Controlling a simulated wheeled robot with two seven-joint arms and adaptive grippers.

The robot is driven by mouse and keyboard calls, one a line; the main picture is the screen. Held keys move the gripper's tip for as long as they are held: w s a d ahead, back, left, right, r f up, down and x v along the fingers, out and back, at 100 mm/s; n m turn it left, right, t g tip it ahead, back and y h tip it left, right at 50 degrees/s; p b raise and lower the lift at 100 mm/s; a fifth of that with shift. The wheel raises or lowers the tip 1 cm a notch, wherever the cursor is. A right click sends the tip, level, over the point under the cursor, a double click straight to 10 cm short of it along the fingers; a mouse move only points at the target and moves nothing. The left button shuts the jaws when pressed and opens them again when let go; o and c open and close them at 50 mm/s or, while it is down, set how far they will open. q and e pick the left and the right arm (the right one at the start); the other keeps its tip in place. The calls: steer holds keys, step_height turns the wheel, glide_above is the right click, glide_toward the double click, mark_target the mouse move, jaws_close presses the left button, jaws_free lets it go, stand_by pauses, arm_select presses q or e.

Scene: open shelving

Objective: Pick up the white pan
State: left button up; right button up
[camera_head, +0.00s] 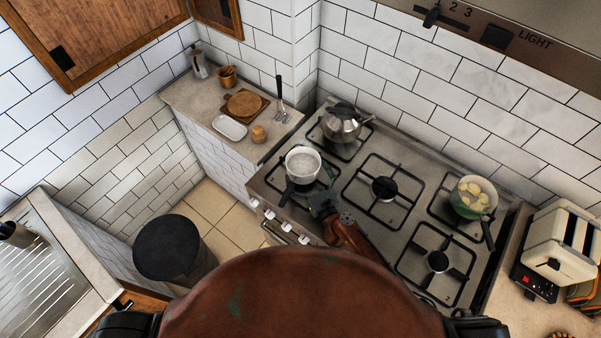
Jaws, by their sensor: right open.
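The white pan (302,162) stands upright on the front left burner of the stove. Its dark handle points toward the front left. My right gripper (319,203) is open, just in front of the pan and to the right of its handle. It looks empty and apart from the pan, though the gap between them is hard to judge from above. My left gripper is out of view.
A greenish pot (473,197) with pale food sits on the right of the stove (333,180). A toaster (556,250) stands at the far right. A dark round bin (175,248) is on the floor at left.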

steer(key=shift+a, duration=0.1)
steer(key=shift+w, duration=0.25)
steer(key=c, duration=1.9)
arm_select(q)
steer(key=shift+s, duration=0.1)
arm_select(e)
steer(key=shift+c, duration=0.3)
steer(key=shift+r, duration=0.1)
